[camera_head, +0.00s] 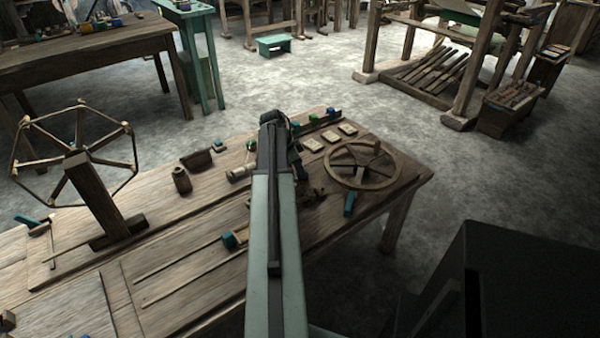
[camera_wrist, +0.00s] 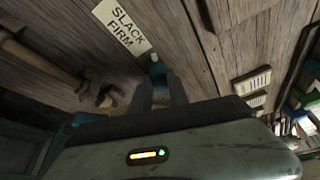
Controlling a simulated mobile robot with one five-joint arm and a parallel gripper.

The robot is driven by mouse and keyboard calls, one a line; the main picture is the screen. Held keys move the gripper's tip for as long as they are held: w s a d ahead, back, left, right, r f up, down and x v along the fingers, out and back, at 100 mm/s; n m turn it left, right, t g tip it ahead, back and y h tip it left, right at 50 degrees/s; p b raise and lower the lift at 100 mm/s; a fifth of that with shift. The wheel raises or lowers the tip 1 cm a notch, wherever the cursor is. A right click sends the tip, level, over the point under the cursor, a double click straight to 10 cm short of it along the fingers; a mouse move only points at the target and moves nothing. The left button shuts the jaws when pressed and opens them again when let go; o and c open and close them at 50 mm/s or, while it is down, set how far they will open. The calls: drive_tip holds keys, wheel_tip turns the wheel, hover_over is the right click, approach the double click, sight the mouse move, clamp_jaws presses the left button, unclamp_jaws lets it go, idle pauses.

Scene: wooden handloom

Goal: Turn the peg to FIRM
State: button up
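In the head view my gripper (camera_head: 284,138) is over the far part of the workbench (camera_head: 205,215), mostly behind my arm. The peg and label are hidden there. The peg's turned position is unclear.
A spoked wooden wheel (camera_head: 365,165) lies right of my arm, near pale cards (camera_head: 330,137). A yarn winder (camera_head: 90,180) stands at the left. In the wrist view, a wooden-handled tool (camera_wrist: 45,68) lies left of the peg.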

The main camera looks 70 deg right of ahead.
clamp_jaws()
drive_tip(key=shift+a, duration=0.35)
drive_tip(key=shift+d, duration=0.25)
drive_tip(key=n+t+h, duration=0.1)
drive_tip(key=n, duration=0.3)
drive_tip(key=shift+s+n, duration=0.1)
drive_tip(key=shift+n, duration=0.2)
drive_tip(key=shift+n+t+h, duration=0.3)
drive_tip(key=shift+n+t, duration=0.5)
drive_tip(key=shift+n, duration=0.8)
drive_tip(key=o, duration=0.7)
unclamp_jaws()
